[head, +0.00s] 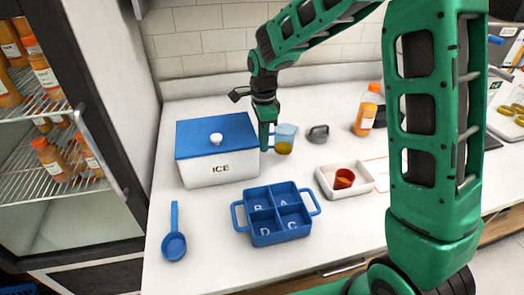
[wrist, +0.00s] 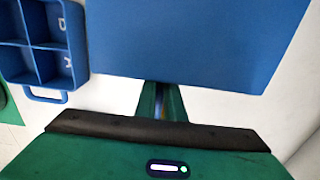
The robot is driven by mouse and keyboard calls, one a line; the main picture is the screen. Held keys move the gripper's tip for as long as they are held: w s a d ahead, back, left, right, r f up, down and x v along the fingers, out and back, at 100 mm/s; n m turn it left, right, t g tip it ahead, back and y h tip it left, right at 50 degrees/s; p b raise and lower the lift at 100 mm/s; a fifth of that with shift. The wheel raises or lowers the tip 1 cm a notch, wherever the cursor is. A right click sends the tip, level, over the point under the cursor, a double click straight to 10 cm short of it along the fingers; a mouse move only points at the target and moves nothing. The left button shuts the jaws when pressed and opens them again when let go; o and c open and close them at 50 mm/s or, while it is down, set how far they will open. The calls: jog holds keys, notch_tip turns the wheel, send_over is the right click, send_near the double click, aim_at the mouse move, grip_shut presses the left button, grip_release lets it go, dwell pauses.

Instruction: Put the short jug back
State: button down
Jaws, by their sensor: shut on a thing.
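The short jug (head: 285,138) is pale blue and see-through, with yellow-orange liquid at its bottom. It is upright behind the right end of the ice box in the head view. My gripper (head: 267,138) points down at the jug's left side and is shut on it, seemingly at the handle. Whether the jug touches the counter is hard to tell. In the wrist view my fingers (wrist: 161,103) are close together, with a thin bluish sliver between them; the jug's body is hidden there.
The white ice box (head: 220,168) with a blue lid stands just left of the jug. A blue four-part caddy (head: 262,238), a blue scoop (head: 174,245) and a white tray (head: 364,184) with a red cup (head: 344,179) lie in front. A grey object (head: 318,133) and an orange bottle (head: 368,110) stand to the right.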

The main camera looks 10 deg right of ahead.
jog(key=shift+f, duration=1.9)
jog(key=c, duration=1.8)
grip_release()
jog(key=shift+c, duration=0.2)
